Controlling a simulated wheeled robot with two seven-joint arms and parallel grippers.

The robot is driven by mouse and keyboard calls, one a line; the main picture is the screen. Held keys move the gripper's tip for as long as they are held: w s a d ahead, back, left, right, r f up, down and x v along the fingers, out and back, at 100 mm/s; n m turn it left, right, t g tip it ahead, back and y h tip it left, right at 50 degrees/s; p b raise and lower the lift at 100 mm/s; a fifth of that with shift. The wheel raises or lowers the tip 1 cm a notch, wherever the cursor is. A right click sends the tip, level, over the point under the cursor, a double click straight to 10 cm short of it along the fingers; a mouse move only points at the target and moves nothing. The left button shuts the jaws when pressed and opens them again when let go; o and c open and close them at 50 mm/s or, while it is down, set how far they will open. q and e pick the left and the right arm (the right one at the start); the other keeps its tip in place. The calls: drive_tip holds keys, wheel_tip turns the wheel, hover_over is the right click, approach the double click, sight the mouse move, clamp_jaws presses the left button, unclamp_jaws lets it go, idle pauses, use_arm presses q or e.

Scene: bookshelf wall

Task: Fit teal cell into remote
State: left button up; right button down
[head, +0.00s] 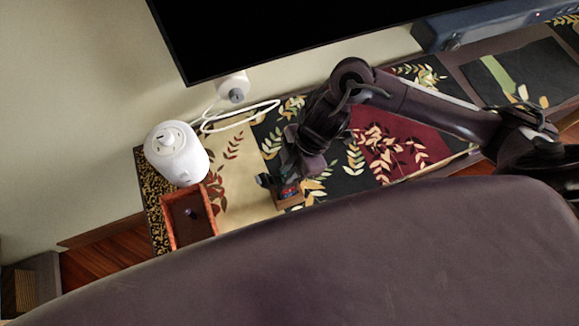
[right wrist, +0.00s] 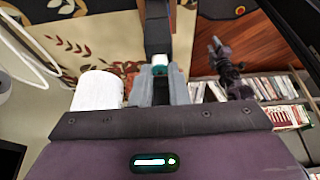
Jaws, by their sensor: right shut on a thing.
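My right gripper (head: 275,187) reaches down over the patterned table runner, beside a small tan wooden piece (head: 292,201). In the right wrist view its two grey fingers (right wrist: 160,86) are shut on the teal cell (right wrist: 159,66), a small white and teal piece at the fingertips. A long dark block (right wrist: 158,28), perhaps the remote, lies in line just past the cell; I cannot tell if they touch or if the cell is inside it. A dark jointed shape (right wrist: 229,72) on the right looks like my left gripper; its jaws are unclear.
A white round canister (head: 177,153) and an open reddish wooden box (head: 190,216) stand left of my right gripper. White cable (head: 240,113) loops behind, under a black screen (head: 270,30). Shelved cases (right wrist: 282,88) show at right. The runner right of my gripper is mostly clear.

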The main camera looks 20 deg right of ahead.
drive_tip(key=shift+f, duration=0.15)
drive_tip(key=c, duration=1.4)
unclamp_jaws()
drive_tip(key=shift+r, duration=0.25)
drive_tip(key=shift+w+d+r, duration=0.1)
drive_tip(key=shift+r, duration=0.2)
drive_tip(key=v, duration=1.1)
drive_tip(key=shift+d+r, duration=0.1)
